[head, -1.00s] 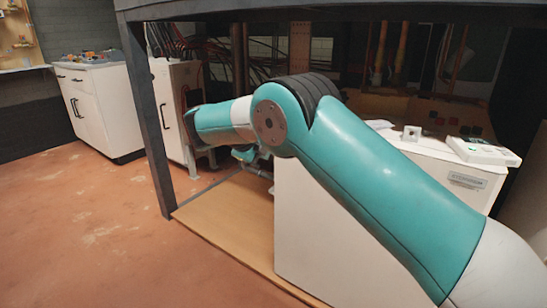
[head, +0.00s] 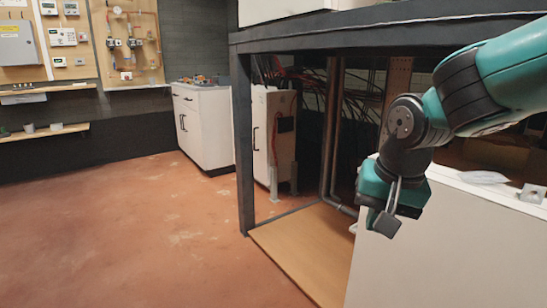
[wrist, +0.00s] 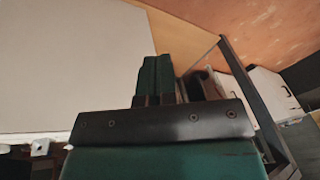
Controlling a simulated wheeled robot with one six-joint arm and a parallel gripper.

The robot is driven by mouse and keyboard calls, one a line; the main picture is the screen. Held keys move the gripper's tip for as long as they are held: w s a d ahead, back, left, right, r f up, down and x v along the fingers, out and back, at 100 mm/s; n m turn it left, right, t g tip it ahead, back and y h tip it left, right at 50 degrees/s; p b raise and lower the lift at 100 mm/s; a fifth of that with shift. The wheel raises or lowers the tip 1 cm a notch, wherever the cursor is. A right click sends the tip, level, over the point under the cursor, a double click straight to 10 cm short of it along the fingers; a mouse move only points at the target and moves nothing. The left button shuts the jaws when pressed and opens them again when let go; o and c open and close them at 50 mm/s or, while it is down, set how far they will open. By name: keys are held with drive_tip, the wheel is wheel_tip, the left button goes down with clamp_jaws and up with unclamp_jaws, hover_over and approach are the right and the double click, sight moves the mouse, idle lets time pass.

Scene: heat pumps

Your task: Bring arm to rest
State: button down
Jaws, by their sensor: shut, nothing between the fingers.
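My gripper (wrist: 154,62) shows in the wrist view as two green fingers pressed together, with nothing between them. In the head view my teal and black arm (head: 465,90) reaches in from the right and bends down at the wrist. The hand hangs in front of the white unit (head: 430,250), near its left edge. A grey block on a bracket (head: 388,218) shows on the hand; the fingertips are hard to make out there. In the wrist view the white unit (wrist: 70,60) fills the left; I cannot tell how close the fingers are to it.
A dark frame with a post (head: 246,150) and top beam (head: 400,34) stands around the unit. A wooden base board (head: 305,245) lies below. Pipes (head: 335,130) and cables are behind. A white cabinet (head: 202,130) stands farther back. The red floor (head: 150,220) at left is clear.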

drive_tip(key=s+a+n+g+y, duration=0.25)
drive_tip(key=s+n, duration=0.75)
drive_tip(key=s, duration=0.8)
wheel_tip(320, 180, up, 28)
drive_tip(key=p, duration=2.9)
drive_tip(key=shift+s+d+r, duration=0.2)
drive_tip(key=shift+s+d, duration=0.05)
drive_tip(key=shift+y, duration=0.25)
